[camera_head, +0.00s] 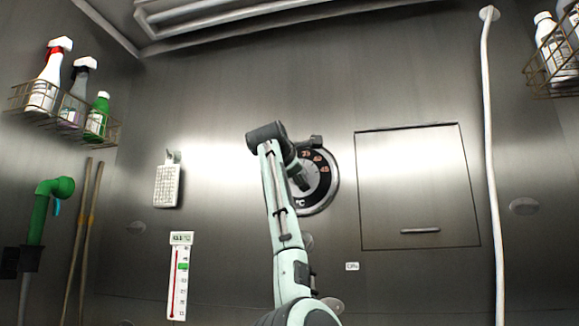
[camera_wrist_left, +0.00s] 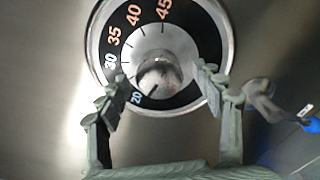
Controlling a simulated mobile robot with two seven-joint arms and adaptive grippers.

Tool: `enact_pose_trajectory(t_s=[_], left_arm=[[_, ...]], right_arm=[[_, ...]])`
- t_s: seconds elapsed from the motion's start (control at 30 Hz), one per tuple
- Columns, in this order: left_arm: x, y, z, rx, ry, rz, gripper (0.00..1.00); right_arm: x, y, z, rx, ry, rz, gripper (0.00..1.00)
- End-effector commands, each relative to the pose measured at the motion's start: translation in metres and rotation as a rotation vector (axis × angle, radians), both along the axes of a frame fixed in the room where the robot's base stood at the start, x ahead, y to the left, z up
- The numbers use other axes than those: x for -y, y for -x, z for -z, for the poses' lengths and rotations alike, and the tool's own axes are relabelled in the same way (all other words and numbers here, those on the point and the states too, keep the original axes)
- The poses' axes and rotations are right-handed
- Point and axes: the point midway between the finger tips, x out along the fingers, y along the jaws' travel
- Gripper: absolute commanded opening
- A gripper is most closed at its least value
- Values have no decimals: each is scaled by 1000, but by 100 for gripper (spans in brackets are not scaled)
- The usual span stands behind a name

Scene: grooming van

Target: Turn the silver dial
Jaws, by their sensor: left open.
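The silver dial (camera_wrist_left: 158,72) is a round metal knob on a pale disc with a black ring marked 20, 30, 35, 40 and 45. Its dark line points to the lower left, near the 20. In the head view the dial plate (camera_head: 325,190) is on the back wall, partly hidden by my arm. My left gripper (camera_wrist_left: 162,88) is open, with one finger on each side of the knob in the picture; I cannot tell whether they touch it. In the head view the left gripper (camera_head: 299,174) is largely hidden. My right gripper is not in view.
A flat wall panel with a handle (camera_head: 420,231) is right of the dial, then a white vertical pipe (camera_head: 488,140). A thermometer (camera_head: 180,275) and a white block (camera_head: 167,186) hang left. Wire racks with bottles (camera_head: 97,117) are at both sides.

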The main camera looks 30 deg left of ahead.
Motion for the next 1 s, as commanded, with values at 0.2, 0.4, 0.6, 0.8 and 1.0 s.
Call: enact_pose_trajectory(t_s=[0.2, 0.4, 0.6, 0.8, 1.0], left_arm=[[14, 46, 0, 4, 1, 1, 67], [23, 81, 1, 2, 0, 0, 67], [27, 97, 1, 0, 0, 0, 67], [27, 99, 2, 0, 0, -1, 67], [27, 99, 1, 0, 0, 0, 67]], right_arm=[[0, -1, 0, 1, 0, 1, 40], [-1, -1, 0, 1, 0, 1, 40], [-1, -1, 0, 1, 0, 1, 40], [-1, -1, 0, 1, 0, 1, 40], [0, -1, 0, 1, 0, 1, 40]])
